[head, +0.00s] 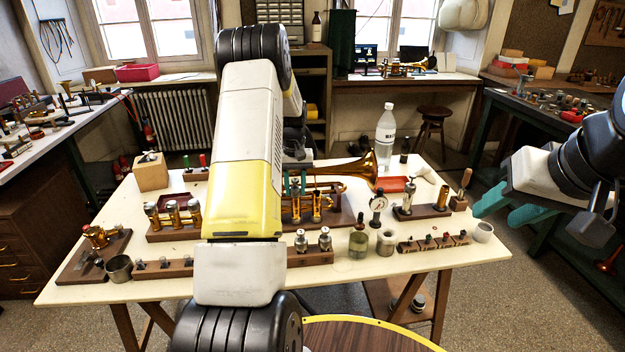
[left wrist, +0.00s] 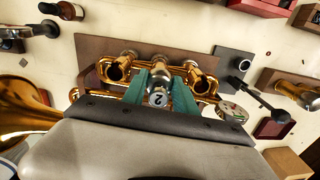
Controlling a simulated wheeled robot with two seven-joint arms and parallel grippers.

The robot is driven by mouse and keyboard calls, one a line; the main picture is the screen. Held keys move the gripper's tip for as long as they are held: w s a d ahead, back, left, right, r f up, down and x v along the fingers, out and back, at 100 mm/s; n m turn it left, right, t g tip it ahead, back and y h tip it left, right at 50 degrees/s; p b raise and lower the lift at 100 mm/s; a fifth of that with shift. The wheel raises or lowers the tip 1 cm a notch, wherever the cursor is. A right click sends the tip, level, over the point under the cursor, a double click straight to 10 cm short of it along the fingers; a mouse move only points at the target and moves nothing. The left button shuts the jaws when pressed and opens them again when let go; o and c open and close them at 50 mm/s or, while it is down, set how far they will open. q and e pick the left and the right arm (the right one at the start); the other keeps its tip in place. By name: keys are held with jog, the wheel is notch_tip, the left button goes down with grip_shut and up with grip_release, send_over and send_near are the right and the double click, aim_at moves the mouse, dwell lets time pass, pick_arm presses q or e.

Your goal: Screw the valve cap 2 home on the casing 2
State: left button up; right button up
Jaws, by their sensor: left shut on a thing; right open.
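The valve cap 2 (left wrist: 158,99), silver with a "2" on top, is between the teal fingers of my left gripper (left wrist: 160,92) in the left wrist view. The gripper is shut on it over the middle of the brass horn, in line with the casing 2, which the cap and fingers mostly hide. I cannot tell whether the cap is fully seated. Open golden casings stand on either side, one left (left wrist: 117,70) and one right (left wrist: 198,82). In the head view the horn (head: 350,168) lies behind my left arm. My right gripper (head: 506,208) is open and empty beyond the table's right edge.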

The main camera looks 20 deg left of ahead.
pick_arm(q)
grip_shut()
jog(key=m, duration=0.5)
jog(key=shift+a, duration=0.1)
jog(key=shift+m, duration=0.4)
jog(key=m, duration=0.4)
jog(key=shift+a+m, duration=0.15)
jog(key=shift+m, duration=0.15)
jog(key=m, duration=0.5)
